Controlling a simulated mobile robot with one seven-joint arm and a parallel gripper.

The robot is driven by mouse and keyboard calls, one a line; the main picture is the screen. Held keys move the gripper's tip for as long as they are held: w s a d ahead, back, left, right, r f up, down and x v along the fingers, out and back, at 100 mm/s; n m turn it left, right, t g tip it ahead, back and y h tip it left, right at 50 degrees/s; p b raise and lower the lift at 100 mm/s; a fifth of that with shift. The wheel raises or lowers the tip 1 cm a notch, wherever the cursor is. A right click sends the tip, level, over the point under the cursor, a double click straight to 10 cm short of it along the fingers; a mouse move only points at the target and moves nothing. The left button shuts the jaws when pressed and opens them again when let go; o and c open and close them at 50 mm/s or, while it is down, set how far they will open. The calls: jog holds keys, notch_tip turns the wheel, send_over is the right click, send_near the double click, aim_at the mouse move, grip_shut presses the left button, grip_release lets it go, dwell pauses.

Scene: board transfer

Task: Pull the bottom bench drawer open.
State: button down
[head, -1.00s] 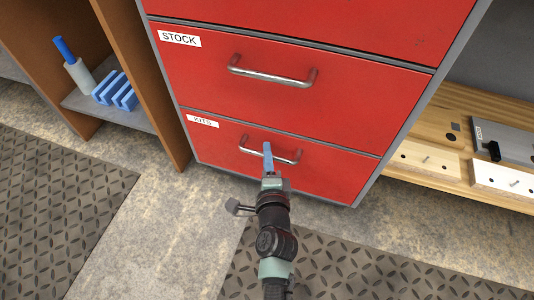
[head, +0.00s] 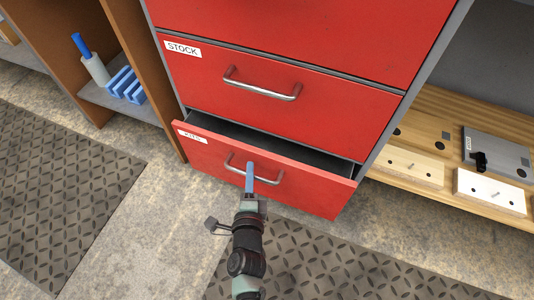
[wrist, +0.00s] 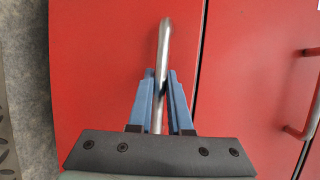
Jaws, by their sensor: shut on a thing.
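The bottom drawer (head: 225,157), red and labelled KITS, stands partly open, with a dark gap showing along its top edge. Its metal bar handle (head: 268,180) runs across the front. My gripper (head: 250,172) is at the middle of this handle, its blue fingers shut on it. In the wrist view the handle (wrist: 165,45) passes between the two blue fingers (wrist: 160,98), and the red front fills the view behind. What lies inside the drawer is hidden from the head view.
The STOCK drawer (head: 300,113) above is shut, with its own bar handle (head: 262,89). A wooden shelf with blue items (head: 126,85) stands at left. A low wooden board (head: 425,130) with plates is at right. Floor mats (head: 60,190) lie in front, with bare floor between.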

jog(key=s+a+p, duration=0.2)
jog(key=s+a, duration=0.1)
jog(key=s, duration=0.6)
jog(key=s+a+p, duration=0.2)
jog(key=s+a, duration=0.1)
jog(key=s, duration=0.7)
jog(key=shift+a, duration=0.15)
jog(key=c, duration=0.8)
grip_release()
jog(key=shift+c, duration=0.2)
jog(key=shift+s, duration=0.1)
jog(key=s+d+r+p, duration=0.1)
jog(key=s+r+p, duration=0.1)
jog(key=s, duration=1)
jog(key=shift+s+r+p, duration=0.2)
jog(key=shift+s+p, duration=0.15)
jog(key=shift+p, duration=0.4)
